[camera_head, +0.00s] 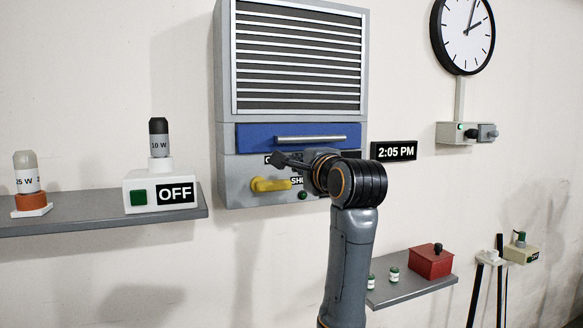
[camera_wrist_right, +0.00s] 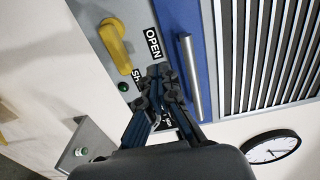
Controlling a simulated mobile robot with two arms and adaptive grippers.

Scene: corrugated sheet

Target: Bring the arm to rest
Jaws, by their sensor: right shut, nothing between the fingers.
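My right arm (camera_head: 350,245) rises from the bottom of the head view and bends toward the grey wall cabinet (camera_head: 235,175). My right gripper (camera_head: 280,160) points left in front of the cabinet, just above the yellow handle (camera_head: 270,185). In the right wrist view the gripper (camera_wrist_right: 158,78) is shut, with its fingertips together and nothing between them. The yellow handle (camera_wrist_right: 115,45) stands apart from the fingertips there. The gripper and arm cover part of the cabinet's lettering. My left gripper is not in view.
A blue drawer front (camera_head: 250,138) with a metal bar handle (camera_head: 310,139) is close to the gripper. Left is a shelf (camera_head: 90,223) with an OFF box (camera_head: 140,190). Lower right, a shelf (camera_head: 405,290) bears a red box (camera_head: 430,263). A clock (camera_head: 465,30) hangs upper right.

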